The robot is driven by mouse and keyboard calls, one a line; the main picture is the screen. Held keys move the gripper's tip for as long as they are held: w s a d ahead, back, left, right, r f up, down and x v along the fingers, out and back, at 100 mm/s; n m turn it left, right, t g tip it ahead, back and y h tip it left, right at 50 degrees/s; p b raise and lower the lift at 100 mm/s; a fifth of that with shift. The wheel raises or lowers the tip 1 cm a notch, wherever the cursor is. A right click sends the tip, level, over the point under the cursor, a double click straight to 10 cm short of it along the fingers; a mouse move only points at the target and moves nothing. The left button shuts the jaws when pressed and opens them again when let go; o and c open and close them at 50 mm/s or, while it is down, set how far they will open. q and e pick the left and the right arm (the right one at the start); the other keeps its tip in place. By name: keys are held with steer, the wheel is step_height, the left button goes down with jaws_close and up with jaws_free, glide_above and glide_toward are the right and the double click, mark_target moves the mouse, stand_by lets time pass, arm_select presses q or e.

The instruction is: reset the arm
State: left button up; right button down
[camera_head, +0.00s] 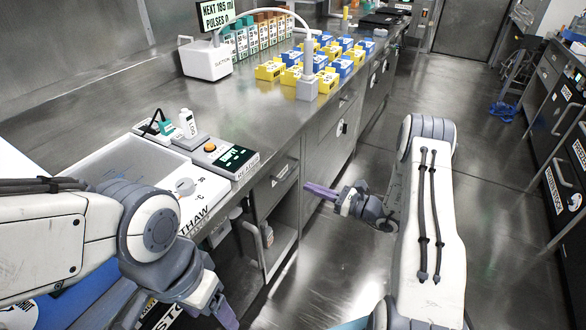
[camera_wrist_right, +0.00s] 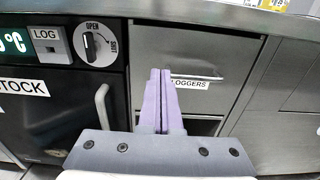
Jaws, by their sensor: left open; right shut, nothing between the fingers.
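My right arm reaches in from the bottom right in the head view, and its gripper (camera_head: 312,190) hangs over the aisle floor in front of the bench cabinets. In the right wrist view the purple fingers of the right gripper (camera_wrist_right: 159,75) lie together, shut and empty, with a drawer front labelled LOGGERS beyond them. My left arm comes in from the left, and its gripper (camera_head: 226,314) points down near the bottom edge, beside the bench front. The left gripper is open, its fingers partly cut off by the frame edge. I see nothing held in either gripper.
The steel bench (camera_head: 150,95) carries a basin, a control box (camera_head: 222,155), a white suction unit (camera_head: 206,60) and yellow and blue blocks (camera_head: 325,75). The drawer front (camera_wrist_right: 180,50) and a cabinet handle (camera_wrist_right: 103,105) face the right gripper. Floor at right is open.

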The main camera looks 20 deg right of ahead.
steer(key=s+a+r+n+g+y, duration=0.1)
steer(key=s+a+r+n+g, duration=0.15)
steer(key=a, duration=0.35)
steer(key=s+a+r+n+g+y, duration=0.1)
steer(key=a+r+n+g+y, duration=0.1)
steer(key=a+r+n+g, duration=0.3)
steer(key=s+a+r+n+g+h, duration=0.2)
steer(key=s+a+n+g+h, duration=0.25)
steer(key=s+a+n, duration=0.5)
steer(key=s+a+r+n+g+h, duration=0.35)
steer(key=s+n+g, duration=0.25)
steer(key=s, duration=0.7)
steer(key=s+d+r+n+t+h, duration=0.2)
steer(key=s+d+n+t+h, duration=0.2)
steer(key=s+n+h, duration=0.55)
step_height(320, 180, up, 17)
steer(key=w+n+t+y+p, duration=0.1)
steer(key=n+y+p, duration=0.1)
steer(key=p, duration=1.5)
steer(key=shift+w+y, duration=0.4)
steer(key=shift+y, duration=0.05)
